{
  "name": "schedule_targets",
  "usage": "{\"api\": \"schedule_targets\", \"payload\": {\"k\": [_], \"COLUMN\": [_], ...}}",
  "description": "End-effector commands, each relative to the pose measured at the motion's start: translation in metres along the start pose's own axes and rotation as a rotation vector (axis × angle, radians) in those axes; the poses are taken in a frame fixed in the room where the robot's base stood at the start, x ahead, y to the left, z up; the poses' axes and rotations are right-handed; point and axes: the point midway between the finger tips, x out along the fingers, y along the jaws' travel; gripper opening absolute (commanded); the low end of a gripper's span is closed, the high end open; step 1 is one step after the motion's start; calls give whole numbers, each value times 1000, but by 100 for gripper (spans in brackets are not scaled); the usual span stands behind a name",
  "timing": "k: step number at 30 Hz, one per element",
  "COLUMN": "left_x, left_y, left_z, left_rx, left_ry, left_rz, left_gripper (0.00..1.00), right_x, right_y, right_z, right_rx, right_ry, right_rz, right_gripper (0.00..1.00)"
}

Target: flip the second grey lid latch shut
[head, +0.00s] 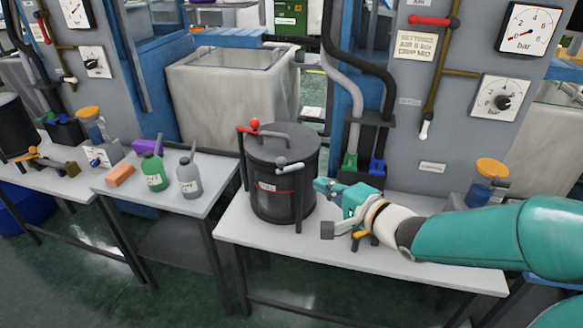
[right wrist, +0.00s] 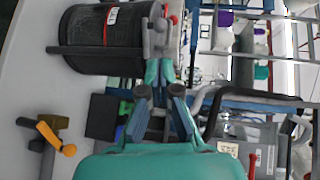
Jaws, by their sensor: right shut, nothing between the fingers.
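A dark cylindrical pot (head: 268,205) with a grey lid (head: 282,143) stands on the middle table. A latch with a grey knob (head: 281,161) is at its front right rim, its lever pointing right. A latch with a red knob (head: 254,124) is at the back left. In the right wrist view the pot (right wrist: 100,25) is at upper left and the grey latch (right wrist: 158,40) is just beyond my fingertips. My right gripper (head: 322,185) is shut and empty, just right of the pot and below the lever; exact contact cannot be told. My left gripper is out of view.
An orange-handled tool (right wrist: 48,132) lies on the table near my right wrist. An orange-topped jar (head: 490,175) stands farther right. The table front (head: 262,235) is clear.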

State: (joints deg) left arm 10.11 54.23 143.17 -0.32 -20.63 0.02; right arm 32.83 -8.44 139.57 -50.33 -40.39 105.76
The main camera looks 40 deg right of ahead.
Motion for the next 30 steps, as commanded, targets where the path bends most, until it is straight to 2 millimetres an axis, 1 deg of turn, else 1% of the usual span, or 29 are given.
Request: {"api": "schedule_targets", "payload": {"k": [6, 12, 18, 21, 24, 30], "left_x": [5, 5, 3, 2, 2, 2], "left_y": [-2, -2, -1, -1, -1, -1], "left_z": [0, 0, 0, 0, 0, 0], "left_rx": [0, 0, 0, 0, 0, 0], "left_ry": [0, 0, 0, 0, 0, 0], "left_rz": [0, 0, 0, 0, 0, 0], "left_gripper": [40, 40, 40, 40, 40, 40], "right_x": [41, 82, 112, 120, 124, 126], "right_y": [2, 1, 0, 0, 0, 0], "right_z": [2, 2, 2, 1, 1, 1], "right_rx": [1, 2, 0, -1, -1, -1], "right_ry": [-6, -5, -3, -2, -2, -2], "right_rz": [1, 2, 1, 1, 1, 0], "right_gripper": [0, 0, 0, 0, 0, 0]}}
